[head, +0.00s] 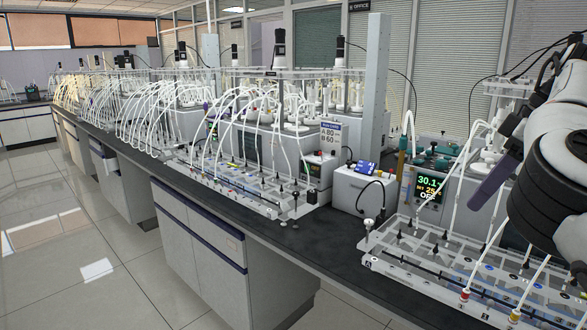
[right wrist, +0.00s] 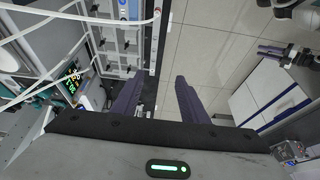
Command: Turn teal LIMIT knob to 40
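The dark display (head: 431,186) reads 30.1, with a smaller SET line that looks like 25. It lies left of the gripper, and a lit display (right wrist: 72,80) also shows in the right wrist view. I cannot make out a teal LIMIT knob. A dark gripper-like part (right wrist: 276,52), perhaps my left gripper, shows at the right of the wrist view; its opening is unclear.
A clear rack (head: 385,258) with white tubes and coloured caps stands before the display. A teal upright part (head: 401,163) is beside the display. A white box (head: 352,196) and a sign reading A 80, B 60 (head: 329,132) stand left. Bare dark bench (head: 318,237) lies between the racks.

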